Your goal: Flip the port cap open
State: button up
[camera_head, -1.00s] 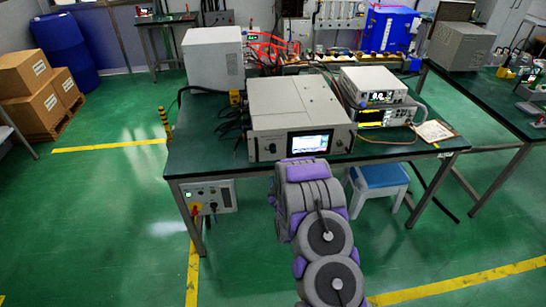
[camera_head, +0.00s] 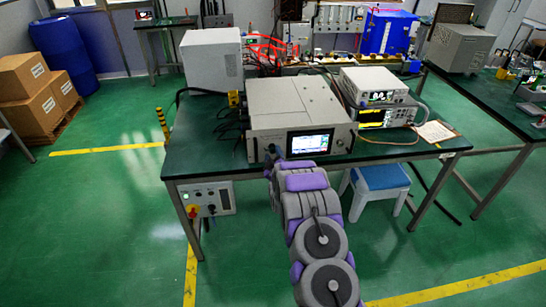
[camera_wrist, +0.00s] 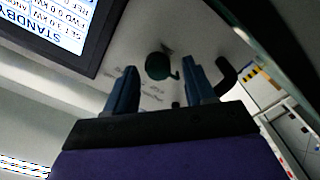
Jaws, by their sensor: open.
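The microwave generator (camera_head: 300,115) is a light grey box with a lit screen, standing on the green-topped bench. In the wrist view its front panel is close and tilted, and a round dark port cap (camera_wrist: 158,66) with a small tab at its right sits on it. My gripper (camera_wrist: 162,82) is open, its two dark blue fingers pointing at the panel. The cap shows between the fingertips, a little beyond them. I cannot tell whether either finger touches it. In the head view my gripper (camera_head: 272,153) is at the panel's left end, and the cap is hidden there.
The lit screen (camera_wrist: 50,30) is at the upper left of the wrist view. A dark curved handle (camera_wrist: 228,76) is right of the fingers. Instruments (camera_head: 378,97) stand right of the generator, with cables around them. A blue stool (camera_head: 382,178) stands under the bench (camera_head: 205,152).

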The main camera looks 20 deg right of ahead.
jog(key=shift+w+d, duration=0.1)
jog(key=shift+w, duration=0.15)
jog(key=shift+c, duration=0.4)
grip_shut()
